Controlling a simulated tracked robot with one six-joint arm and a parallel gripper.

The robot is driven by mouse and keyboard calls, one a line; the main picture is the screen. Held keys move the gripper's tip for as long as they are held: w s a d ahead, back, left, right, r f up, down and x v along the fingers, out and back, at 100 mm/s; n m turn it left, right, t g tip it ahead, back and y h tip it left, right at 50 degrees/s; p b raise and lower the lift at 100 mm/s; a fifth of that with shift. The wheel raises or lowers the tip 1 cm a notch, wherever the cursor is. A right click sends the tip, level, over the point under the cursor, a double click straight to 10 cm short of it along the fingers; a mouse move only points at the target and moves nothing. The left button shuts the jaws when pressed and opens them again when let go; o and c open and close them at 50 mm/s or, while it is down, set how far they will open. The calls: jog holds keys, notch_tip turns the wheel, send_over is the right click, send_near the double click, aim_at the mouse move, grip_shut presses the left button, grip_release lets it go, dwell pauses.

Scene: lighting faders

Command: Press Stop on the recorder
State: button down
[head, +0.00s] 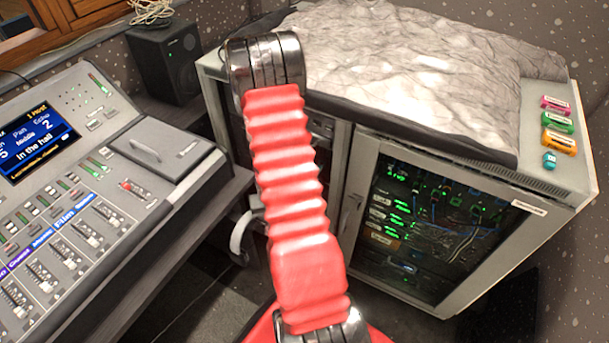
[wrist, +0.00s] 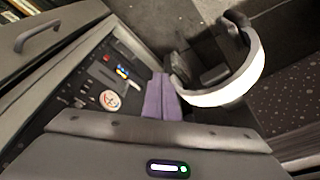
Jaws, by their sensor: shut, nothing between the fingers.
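My gripper (wrist: 160,80) shows in the wrist view as two purple fingers side by side, shut and empty. It is not visible in the head view, where my red arm covers the middle. Left of the fingers in the wrist view is a dark panel (wrist: 72,88) with a red part, small coloured parts and a round red-and-white piece. I cannot tell whether this is the recorder, and no Stop label is readable. The fingertips appear close to the panel's right edge; contact cannot be told.
The fader console (head: 75,225) with a lit screen is at left. A black speaker (head: 165,62) stands behind it. A grey cabinet (head: 470,262) with green lights is at right, coloured labelled blocks on top. A white curved band (wrist: 235,90) lies right of my fingers.

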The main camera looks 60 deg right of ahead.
jog(key=d+f+m+t+h, duration=0.2)
jog(key=d+f, duration=0.3)
jog(key=f, duration=0.3)
jog(key=w+d+r+m+t+h, duration=0.1)
jog(key=w+d+m+t+h, duration=0.1)
jog(key=d+m+t+h, duration=0.2)
jog(key=shift+w+d+r+t+h, duration=0.2)
jog(key=shift+d+t+h, duration=1.1)
jog(key=shift+d+t, duration=0.7)
jog(key=shift+a, duration=0.2)
jog(key=d, duration=0.8)
jog(key=shift+w+d, duration=0.35)
jog(key=shift+d, duration=0.1)
jog(key=shift+d, duration=0.3)
